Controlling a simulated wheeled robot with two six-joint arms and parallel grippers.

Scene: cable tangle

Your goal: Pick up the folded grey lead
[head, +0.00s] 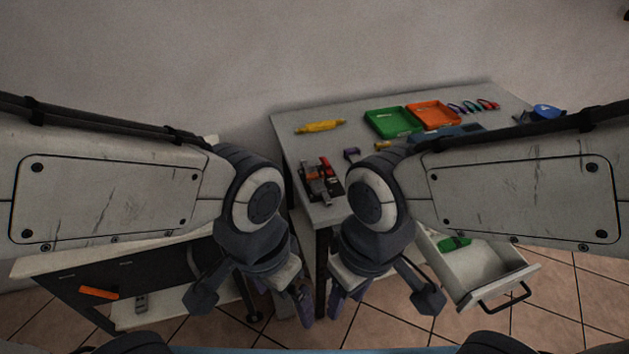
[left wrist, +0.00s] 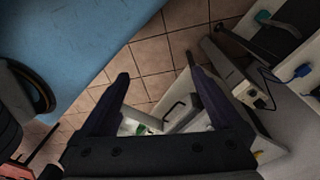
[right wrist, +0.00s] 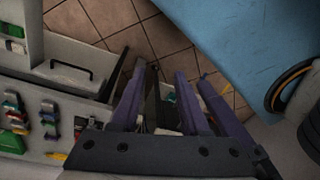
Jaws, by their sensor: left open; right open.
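I cannot pick out the folded grey lead with certainty in any view. A small grey item (head: 141,303) lies on the low shelf at the left in the head view, too small to identify. My left gripper (head: 290,300) hangs open and empty in front of the gap between the two furniture pieces. My right gripper (head: 346,298) hangs open and empty close beside it. The wrist views show the open jaws of the left gripper (left wrist: 156,68) and the right gripper (right wrist: 171,72) with nothing between them. My arms hide parts of both work surfaces.
The table (head: 300,133) holds a yellow bundle (head: 320,127), a green tray (head: 392,122), an orange tray (head: 434,114) and several coloured bundles. An open drawer (head: 490,268) below holds a green item (head: 455,243). An orange item (head: 99,292) is at the lower left.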

